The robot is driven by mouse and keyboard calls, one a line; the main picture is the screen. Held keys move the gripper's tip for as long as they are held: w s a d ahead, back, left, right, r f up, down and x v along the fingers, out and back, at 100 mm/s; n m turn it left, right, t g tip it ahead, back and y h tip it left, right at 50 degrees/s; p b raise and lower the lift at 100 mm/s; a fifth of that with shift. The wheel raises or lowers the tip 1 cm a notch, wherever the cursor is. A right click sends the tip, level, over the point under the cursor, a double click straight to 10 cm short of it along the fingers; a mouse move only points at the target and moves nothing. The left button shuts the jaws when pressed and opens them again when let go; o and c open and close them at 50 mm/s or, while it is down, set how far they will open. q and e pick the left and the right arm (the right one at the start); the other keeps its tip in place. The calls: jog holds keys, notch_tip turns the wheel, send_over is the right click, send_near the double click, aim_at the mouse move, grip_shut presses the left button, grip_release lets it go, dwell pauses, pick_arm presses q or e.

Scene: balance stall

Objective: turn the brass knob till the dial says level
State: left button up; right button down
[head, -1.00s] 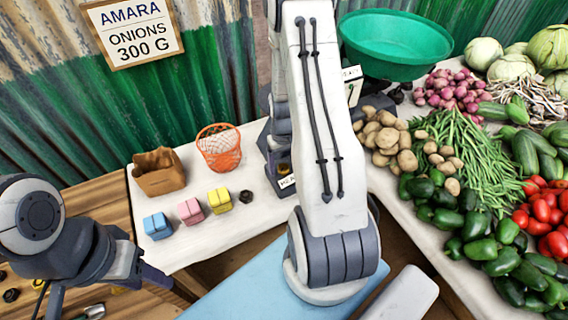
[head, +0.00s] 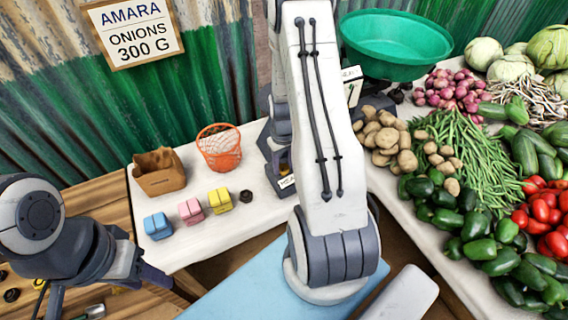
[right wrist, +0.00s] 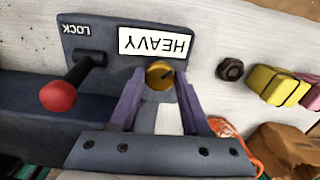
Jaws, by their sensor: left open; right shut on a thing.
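The brass knob (right wrist: 159,75) sits on the dark front panel (right wrist: 98,54) of the balance, just below a white sign (right wrist: 155,42). The sign appears upside down in the right wrist view and reads HEAVY. My right gripper (right wrist: 160,92) is shut on the knob, with a purple-grey finger on each side of it. In the head view my right arm hides most of the balance, and only the start of the sign (head: 287,182) shows. My left gripper (head: 105,290) is open and empty at the lower left, over the wooden table, away from the balance.
A red-tipped lever (right wrist: 58,95) beside the word LOCK stands out close to my right gripper. Coloured blocks (head: 191,211), a dark nut (head: 245,196), an orange basket (head: 219,150) and a brown bag (head: 159,173) stand left of the balance. Vegetables crowd the right.

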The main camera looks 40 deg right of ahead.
aim_at(284, 167)
jog(key=n, duration=0.7)
jog(key=shift+p, duration=0.35)
dwell(0.4)
jog(key=shift+c, duration=1.8)
grip_release()
notch_tip(284, 167, up, 10)
jog(key=shift+r, duration=0.25)
